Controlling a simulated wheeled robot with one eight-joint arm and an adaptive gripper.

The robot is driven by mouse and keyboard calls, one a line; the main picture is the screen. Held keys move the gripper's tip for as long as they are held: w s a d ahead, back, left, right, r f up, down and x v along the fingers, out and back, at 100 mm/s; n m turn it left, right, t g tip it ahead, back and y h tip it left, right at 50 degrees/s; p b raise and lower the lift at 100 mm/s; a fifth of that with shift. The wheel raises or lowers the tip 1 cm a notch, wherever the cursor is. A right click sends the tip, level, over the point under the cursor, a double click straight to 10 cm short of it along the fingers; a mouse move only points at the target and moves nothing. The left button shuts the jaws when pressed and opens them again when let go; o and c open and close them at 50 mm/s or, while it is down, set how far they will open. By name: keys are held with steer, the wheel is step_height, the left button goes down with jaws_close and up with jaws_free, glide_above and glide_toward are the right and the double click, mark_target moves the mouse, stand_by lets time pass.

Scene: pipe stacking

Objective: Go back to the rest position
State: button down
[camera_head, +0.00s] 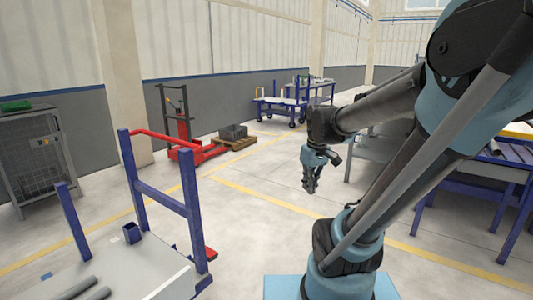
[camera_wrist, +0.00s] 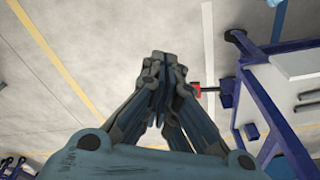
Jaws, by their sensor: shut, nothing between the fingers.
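My gripper (camera_head: 311,184) hangs from my raised, bent arm over bare floor in the head view, pointing down. In the wrist view my gripper (camera_wrist: 165,62) has its fingers together with nothing between them. It touches nothing. Grey pipes (camera_head: 84,289) lie on the cart (camera_head: 132,272) at the lower left of the head view, well apart from my gripper. The same cart seems to show at the right of the wrist view (camera_wrist: 294,66).
A red pallet jack (camera_head: 190,150) and a pallet with a dark load (camera_head: 235,135) stand behind. A blue cart (camera_head: 282,108) is farther back. A wire cage (camera_head: 33,160) is at the left. A blue-framed table (camera_head: 485,175) stands at the right. The middle floor is clear.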

steer(key=s+d+f+m, duration=0.4)
steer(key=s+f+m, duration=0.1)
steer(key=s, duration=0.5)
steer(key=shift+s+f+t+h, duration=0.35)
steer(key=shift+f+t+h, duration=0.05)
steer(key=shift+f, duration=0.4)
